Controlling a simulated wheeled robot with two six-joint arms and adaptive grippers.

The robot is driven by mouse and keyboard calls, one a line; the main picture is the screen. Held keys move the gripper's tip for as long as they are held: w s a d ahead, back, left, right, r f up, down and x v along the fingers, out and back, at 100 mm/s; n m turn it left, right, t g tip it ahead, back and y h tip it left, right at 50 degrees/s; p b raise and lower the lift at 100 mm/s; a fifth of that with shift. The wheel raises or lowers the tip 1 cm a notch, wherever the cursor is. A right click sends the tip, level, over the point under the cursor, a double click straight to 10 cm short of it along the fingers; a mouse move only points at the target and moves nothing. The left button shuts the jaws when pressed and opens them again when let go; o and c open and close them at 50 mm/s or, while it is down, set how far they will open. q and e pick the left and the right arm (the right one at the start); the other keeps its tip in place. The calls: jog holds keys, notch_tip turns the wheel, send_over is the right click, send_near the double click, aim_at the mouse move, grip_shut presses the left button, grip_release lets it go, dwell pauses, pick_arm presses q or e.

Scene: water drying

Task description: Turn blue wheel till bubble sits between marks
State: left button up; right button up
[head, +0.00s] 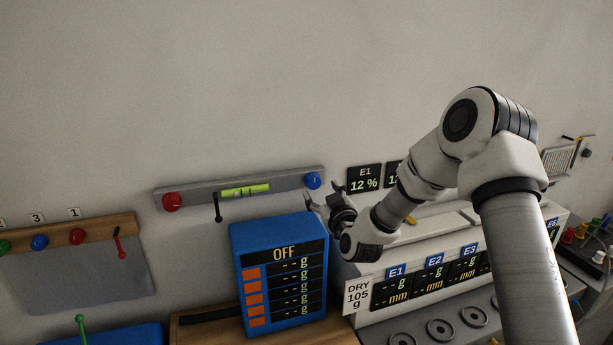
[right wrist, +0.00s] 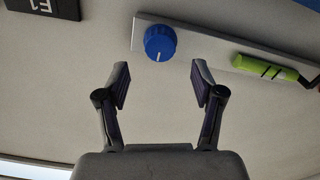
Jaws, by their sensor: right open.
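The blue wheel (head: 313,180) is a round knob with a white pointer line, at the right end of a grey wall bar (head: 285,184). It also shows in the right wrist view (right wrist: 160,42), just beyond the fingertips and between their lines. The green level vial (head: 246,190) with dark marks sits mid-bar; the right wrist view shows it too (right wrist: 265,67). The bubble is too small to place exactly against the marks. My right gripper (head: 322,202) is open and empty, just below and right of the wheel, apart from it. My left gripper is not in view.
A red knob (head: 171,201) is at the bar's left end and a black lever (head: 217,208) hangs below it. A blue display box (head: 281,280) reading OFF stands below. A white panel unit (head: 430,270) is at right. The wall above is clear.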

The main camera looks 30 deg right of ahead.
aim_at(315, 184)
jog(key=p+x, duration=0.1)
jog(key=x, duration=0.3)
jog(key=shift+w, duration=0.4)
jog(key=shift+w+d+f, duration=0.25)
jog(key=shift+w+f, duration=0.05)
jog(key=shift+s+r, duration=0.1)
jog(key=shift+s+a+r, duration=0.1)
jog(key=shift+s, duration=0.05)
jog(key=c, duration=1.1)
jog(key=shift+c, duration=0.2)
jog(key=shift+n, duration=0.3)
